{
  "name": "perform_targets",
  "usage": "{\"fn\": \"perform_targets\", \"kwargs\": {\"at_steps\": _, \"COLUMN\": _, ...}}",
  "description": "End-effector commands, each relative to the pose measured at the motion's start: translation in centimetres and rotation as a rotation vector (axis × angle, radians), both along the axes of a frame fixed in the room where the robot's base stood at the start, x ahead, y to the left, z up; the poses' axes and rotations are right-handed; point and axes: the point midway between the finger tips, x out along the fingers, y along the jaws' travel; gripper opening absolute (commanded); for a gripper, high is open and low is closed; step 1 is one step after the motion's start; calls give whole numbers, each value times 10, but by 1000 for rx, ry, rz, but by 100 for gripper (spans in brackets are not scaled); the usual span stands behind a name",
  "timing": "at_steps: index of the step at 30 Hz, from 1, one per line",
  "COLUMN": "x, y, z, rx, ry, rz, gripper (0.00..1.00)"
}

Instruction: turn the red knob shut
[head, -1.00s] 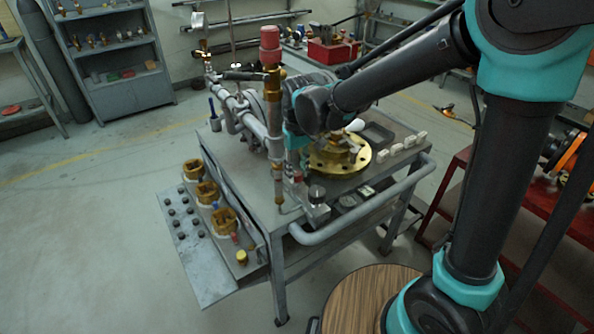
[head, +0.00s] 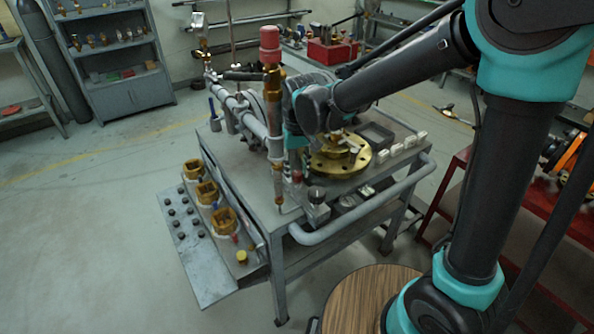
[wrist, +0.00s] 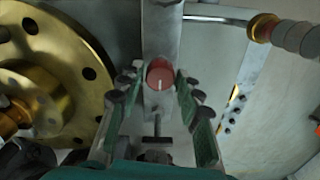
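The red knob (wrist: 160,74) is round, with a white line on its face. It shows in the middle of the wrist view, on a grey metal fitting. In the head view the knob (head: 297,177) is a small red patch below my wrist, partly covered. My gripper (wrist: 156,91) has its two green fingers spread, one on each side of the knob. Small gaps seem to show between knob and fingers; contact cannot be made out. In the head view the fingers are mostly hidden behind the upright pipe and my arm.
A brass flange (wrist: 45,95) lies close to my left finger; it also shows in the head view (head: 340,160). An upright pipe with a red cap (head: 270,38) stands left of my wrist. The grey cart's handrail (head: 365,217) runs along the near side.

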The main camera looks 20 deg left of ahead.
Motion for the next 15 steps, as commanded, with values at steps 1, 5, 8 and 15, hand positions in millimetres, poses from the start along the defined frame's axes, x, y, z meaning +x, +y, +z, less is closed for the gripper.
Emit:
{"fn": "perform_targets", "kwargs": {"at_steps": 1, "x": 0, "y": 0, "z": 0, "rx": 0, "ry": 0, "rz": 0, "gripper": 45}}
{"fn": "perform_targets", "kwargs": {"at_steps": 5, "x": 0, "y": 0, "z": 0, "rx": 0, "ry": 0, "rz": 1, "gripper": 50}}
{"fn": "perform_targets", "kwargs": {"at_steps": 8, "x": 0, "y": 0, "z": 0, "rx": 0, "ry": 0, "rz": 1, "gripper": 50}}
{"fn": "perform_targets", "kwargs": {"at_steps": 15, "x": 0, "y": 0, "z": 9, "rx": 0, "ry": 0, "rz": 1, "gripper": 50}}
